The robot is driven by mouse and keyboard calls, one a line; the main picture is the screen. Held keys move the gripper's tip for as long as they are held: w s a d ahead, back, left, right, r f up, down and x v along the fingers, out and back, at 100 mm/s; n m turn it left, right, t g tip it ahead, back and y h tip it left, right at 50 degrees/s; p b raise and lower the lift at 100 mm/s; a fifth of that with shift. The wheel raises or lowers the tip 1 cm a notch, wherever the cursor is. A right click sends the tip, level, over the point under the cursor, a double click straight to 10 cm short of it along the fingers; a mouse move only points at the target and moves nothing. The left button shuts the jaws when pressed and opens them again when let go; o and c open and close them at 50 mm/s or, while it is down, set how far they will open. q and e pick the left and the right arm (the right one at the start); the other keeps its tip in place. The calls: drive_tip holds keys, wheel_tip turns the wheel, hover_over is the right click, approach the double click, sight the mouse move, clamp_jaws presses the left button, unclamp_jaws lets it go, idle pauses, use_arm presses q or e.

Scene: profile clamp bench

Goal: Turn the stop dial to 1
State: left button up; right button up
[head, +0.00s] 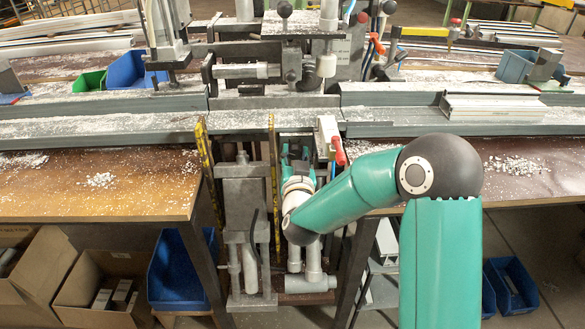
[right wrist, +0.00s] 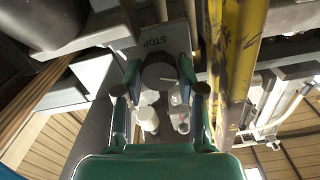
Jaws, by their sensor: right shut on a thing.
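The stop dial (right wrist: 158,76) is a dark round knob in the right wrist view. It sits below a grey plate (right wrist: 160,36) marked STOP, which appears upside down. My right gripper (right wrist: 159,72) has one finger on each side of the dial and is shut on it. I cannot read the dial's setting or see the figure 1. In the head view, my right gripper (head: 296,152) is at the front of the bench, under the grey rail, and the dial is hidden there. My left gripper is not in view.
A yellow upright bar (right wrist: 238,65) stands close beside my right gripper. The grey rail (head: 100,130) runs across above it. A red-handled lever (head: 338,150) is just to the right. Blue bins (head: 180,275) and cardboard boxes (head: 105,285) are below the table.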

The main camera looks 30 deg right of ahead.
drive_tip(key=m+b, duration=0.2)
drive_tip(key=b, duration=0.1)
drive_tip(key=f+m+b, duration=0.1)
drive_tip(key=m+b, duration=0.2)
drive_tip(key=b, duration=0.1)
drive_tip(key=shift+a, duration=0.1)
drive_tip(key=shift+r+m+b, duration=0.2)
drive_tip(key=shift+m+b, duration=0.9)
drive_tip(key=shift+b, duration=0.1)
drive_tip(key=o, duration=0.9)
drive_tip(key=shift+c, duration=0.2)
drive_tip(key=shift+r, duration=0.1)
drive_tip(key=shift+s, duration=0.1)
